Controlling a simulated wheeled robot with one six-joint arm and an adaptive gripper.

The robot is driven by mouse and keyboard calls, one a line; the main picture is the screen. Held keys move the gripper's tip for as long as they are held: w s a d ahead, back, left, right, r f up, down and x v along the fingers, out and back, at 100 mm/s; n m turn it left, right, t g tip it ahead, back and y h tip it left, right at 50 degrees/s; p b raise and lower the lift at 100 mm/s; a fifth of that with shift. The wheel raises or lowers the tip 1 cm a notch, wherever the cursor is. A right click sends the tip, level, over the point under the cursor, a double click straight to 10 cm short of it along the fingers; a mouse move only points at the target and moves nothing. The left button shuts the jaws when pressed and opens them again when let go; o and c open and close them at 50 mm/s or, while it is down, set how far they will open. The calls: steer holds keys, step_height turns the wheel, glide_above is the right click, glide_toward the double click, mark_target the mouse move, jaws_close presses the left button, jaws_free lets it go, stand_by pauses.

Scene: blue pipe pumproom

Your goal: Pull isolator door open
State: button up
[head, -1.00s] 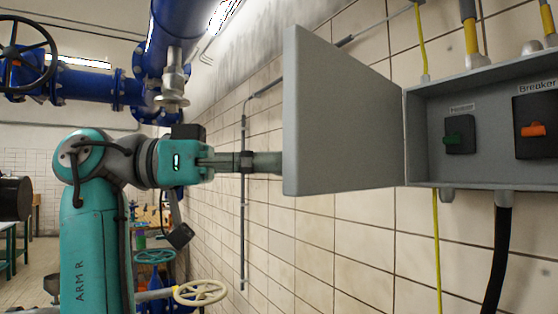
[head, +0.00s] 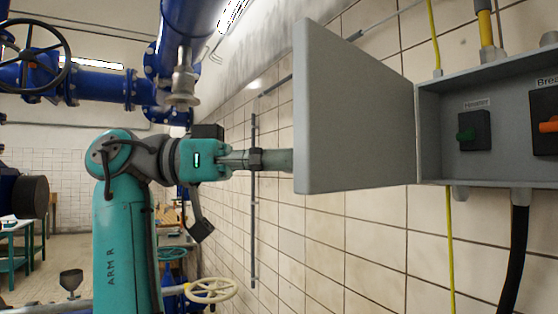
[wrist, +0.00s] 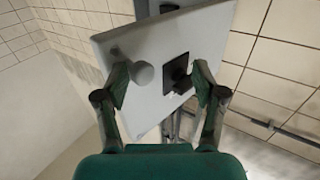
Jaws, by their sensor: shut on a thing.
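The isolator door (head: 350,115) is a flat grey panel, standing wide open to the left of its grey box (head: 490,185) on the tiled wall. In the wrist view, my gripper's fingers (wrist: 161,80) flank a pale round knob (wrist: 143,73) and a black square plate (wrist: 177,72) on the door (wrist: 205,40). The exact finger contact is unclear.
Blue pipes (head: 190,30) and a dark handwheel (head: 35,55) are at upper left. A cream handwheel (head: 211,290) sits low, left of the wall. A black cable (head: 515,250) and a yellow cable (head: 449,250) hang below the box.

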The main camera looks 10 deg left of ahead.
steer(key=shift+a, duration=0.15)
stand_by(0.4)
steer(key=a, duration=0.7)
steer(key=shift+s+a, duration=0.25)
